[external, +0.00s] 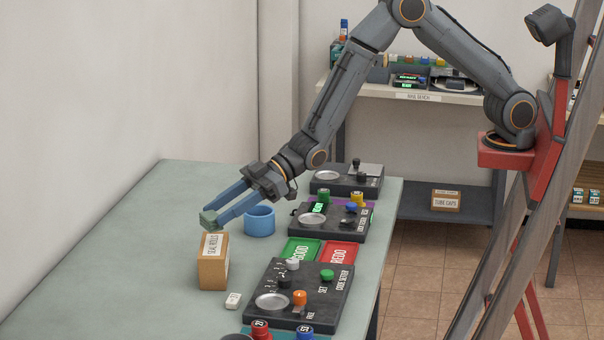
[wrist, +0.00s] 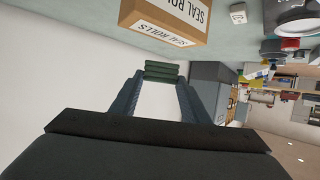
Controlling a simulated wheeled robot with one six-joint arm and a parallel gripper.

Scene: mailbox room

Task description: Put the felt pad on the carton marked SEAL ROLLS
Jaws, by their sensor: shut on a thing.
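The felt pad (external: 209,219) is a small green block at the tips of my gripper (external: 221,207). The blue-grey fingers are shut on it. In the external view it is just above the top back edge of the carton marked SEAL ROLLS (external: 212,268); whether they touch I cannot tell. In the wrist view the pad (wrist: 161,71) looks like dark green layers between the fingertips of my gripper (wrist: 160,82). The brown carton (wrist: 150,22) with white labels is beyond it, at the top of that view. The carton stands upright on the table.
The grey-green table (external: 130,262) is clear left of the carton. A blue ring-shaped cup (external: 259,221) stands behind it. A small white block (external: 233,300) lies in front. Dark control panels (external: 297,298) and green (external: 302,251) and red (external: 339,255) trays line the right edge.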

